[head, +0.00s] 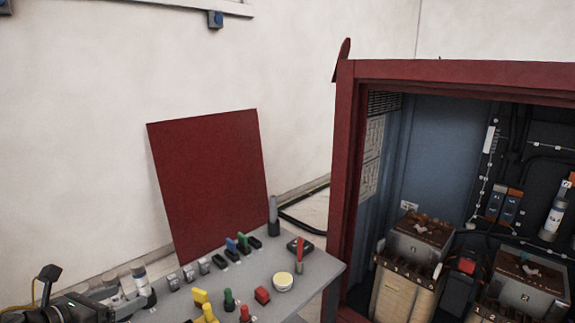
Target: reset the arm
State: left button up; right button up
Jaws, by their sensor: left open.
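My left gripper (118,299) is at the bottom left, low beside the left end of the grey table (318,272). Its jaws are open, and I see nothing held between them. Part of my left arm is cut off by the picture's edge. A grey-and-white cylindrical part (139,277) stands right by the gripper; I cannot tell whether they touch. My right gripper is not in view.
Small coloured parts, a round cream-coloured item (283,282) and a dark upright cylinder (273,215) sit on the table. A red-framed cabinet (345,170) with transformers (408,285) stands to the right. A red panel (208,180) leans on the wall.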

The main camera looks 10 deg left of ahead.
pick_arm(q)
jog(key=s+d+f+n+g+y, duration=0.1)
jog(key=d+f+n+g, duration=0.1)
jog(key=d+f+n, duration=1.2)
jog(key=s+d+f+n+g+y, duration=0.25)
jog(key=s+f+n+g, duration=0.45)
jog(key=s+f+n, duration=1.1)
notch_tip(320, 180, down, 28)
jog(key=n+g+b, duration=0.2)
jog(key=n+b, duration=0.1)
jog(key=b, duration=0.4)
jog(key=s+a+f+b, duration=0.2)
jog(key=s+f, duration=0.5)
jog(key=f, duration=0.4)
jog(key=s+a+f+b, duration=0.2)
jog(key=s+f+b, duration=0.1)
jog(key=s+f, duration=0.5)
notch_tip(320, 180, down, 3)
jog(key=shift+s+r+m+g, duration=0.2)
jog(key=shift+m+g, duration=0.1)
jog(key=shift+g, duration=0.1)
